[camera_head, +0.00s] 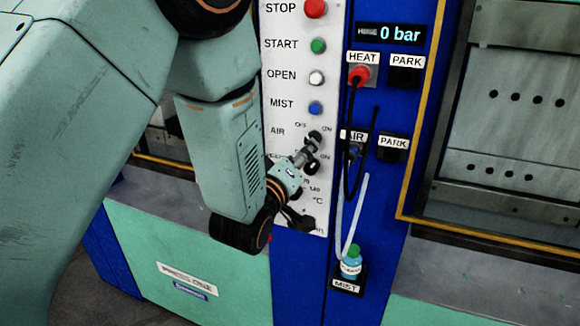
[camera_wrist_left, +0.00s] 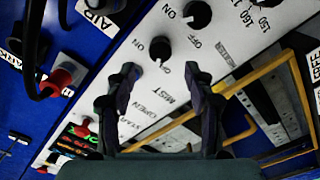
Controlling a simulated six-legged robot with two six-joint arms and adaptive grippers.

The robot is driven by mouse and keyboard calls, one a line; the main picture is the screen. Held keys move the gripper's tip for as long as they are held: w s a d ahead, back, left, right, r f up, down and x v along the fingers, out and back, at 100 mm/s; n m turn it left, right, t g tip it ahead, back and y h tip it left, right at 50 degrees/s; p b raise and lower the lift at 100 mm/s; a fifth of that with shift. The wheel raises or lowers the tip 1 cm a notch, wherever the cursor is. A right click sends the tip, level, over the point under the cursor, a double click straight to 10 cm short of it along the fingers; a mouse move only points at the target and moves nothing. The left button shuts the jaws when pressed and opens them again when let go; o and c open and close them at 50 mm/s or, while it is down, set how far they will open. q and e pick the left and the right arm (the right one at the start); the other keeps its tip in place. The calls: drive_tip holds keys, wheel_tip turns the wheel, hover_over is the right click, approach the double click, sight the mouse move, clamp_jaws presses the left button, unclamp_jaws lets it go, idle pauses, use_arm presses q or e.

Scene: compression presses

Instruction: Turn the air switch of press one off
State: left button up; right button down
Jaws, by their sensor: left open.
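The control panel (camera_head: 284,95) of press one is white and carries buttons and labels. Its AIR switch (camera_head: 315,137) is a black knob between OFF and ON marks, below the MIST button. The same knob (camera_wrist_left: 160,50) shows in the left wrist view, just beyond and between the fingertips; its pointer direction is too small to tell. My left gripper (camera_head: 306,158) reaches the panel from the lower left, close to this knob. In the left wrist view the gripper (camera_wrist_left: 161,74) has its dark fingers apart, with nothing held. My right gripper is not in view.
A second black knob (camera_wrist_left: 197,14) sits beside the AIR knob. The blue post at right holds HEAT (camera_head: 361,75) and AIR connectors with hanging hoses, a 0 bar display (camera_head: 399,34) and a MIST bottle (camera_head: 351,263). A PRESS ONE sign (camera_head: 187,277) marks the green base.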

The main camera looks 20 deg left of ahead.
use_arm(q)
drive_tip(key=shift+s+a, duration=0.1)
drive_tip(key=shift+s, duration=2.35)
drive_tip(key=s+a+f+m+g+b, duration=0.1)
drive_tip(key=s+f+m+g+b, duration=0.2)
drive_tip(key=f, duration=0.7)
drive_tip(key=s+a+f+m+g+b, duration=0.15)
drive_tip(key=s+f+g, duration=0.35)
drive_tip(key=f, duration=0.6)
drive_tip(key=s+f+m+g+b, duration=0.25)
drive_tip(key=s+f, duration=0.25)
drive_tip(key=f, duration=0.5)
drive_tip(key=s+f+m+g+b, duration=0.1)
drive_tip(key=s+f+g+b, duration=0.6)
drive_tip(key=s+f, duration=1.5)
drive_tip(key=s+b, duration=0.1)
drive_tip(key=b, duration=0.1)
drive_tip(key=shift+a+f+y+b, duration=0.25)
drive_tip(key=shift+a+y+b, duration=0.05)
drive_tip(key=shift+a+b, duration=0.1)
drive_tip(key=shift+g, duration=0.25)
